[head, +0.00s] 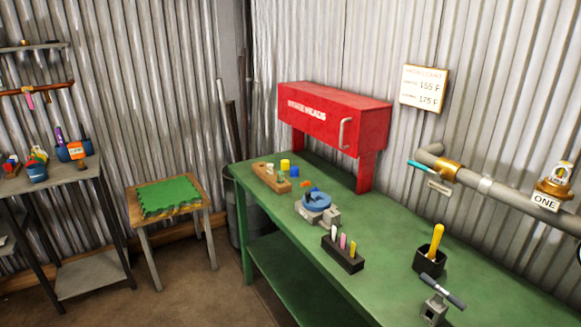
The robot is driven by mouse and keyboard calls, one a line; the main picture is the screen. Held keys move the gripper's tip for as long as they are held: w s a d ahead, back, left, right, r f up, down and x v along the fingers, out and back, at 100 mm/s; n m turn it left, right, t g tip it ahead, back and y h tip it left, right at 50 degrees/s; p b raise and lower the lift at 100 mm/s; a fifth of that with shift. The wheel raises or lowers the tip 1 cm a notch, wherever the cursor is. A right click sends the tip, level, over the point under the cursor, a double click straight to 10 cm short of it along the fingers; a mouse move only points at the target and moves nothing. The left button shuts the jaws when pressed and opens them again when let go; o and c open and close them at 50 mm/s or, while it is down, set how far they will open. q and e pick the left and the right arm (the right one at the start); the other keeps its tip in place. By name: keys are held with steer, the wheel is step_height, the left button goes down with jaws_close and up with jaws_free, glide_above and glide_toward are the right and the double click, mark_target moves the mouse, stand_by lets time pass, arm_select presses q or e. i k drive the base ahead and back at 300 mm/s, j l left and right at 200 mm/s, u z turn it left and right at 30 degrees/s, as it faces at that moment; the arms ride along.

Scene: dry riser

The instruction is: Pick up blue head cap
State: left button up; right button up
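A round blue piece (316,201) sits on a grey metal fixture (326,216) on the green workbench (345,207). I cannot tell for sure whether it is the blue head cap. A small yellow cylinder (285,164) stands behind it, next to a wooden block (271,177) holding small pieces. A small orange piece (305,184) lies between the yellow cylinder and the fixture. Neither of my grippers shows in the head view.
A red cabinet (335,117) stands at the bench's back. A black rack (342,253) with coloured sticks, a black holder (429,262) with a yellow handle and a small clamp (436,305) stand nearer. A pipe (500,190) runs along the wall. A small table (168,196) stands left.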

mark_target(294, 169)
steer(key=i+j+z, duration=0.1)
steer(key=i+j, duration=0.55)
steer(key=i+j+z, duration=0.1)
steer(key=i+j, duration=0.5)
steer(key=i+j+z, duration=0.1)
steer(key=i+j, duration=0.5)
steer(key=j, duration=0.2)
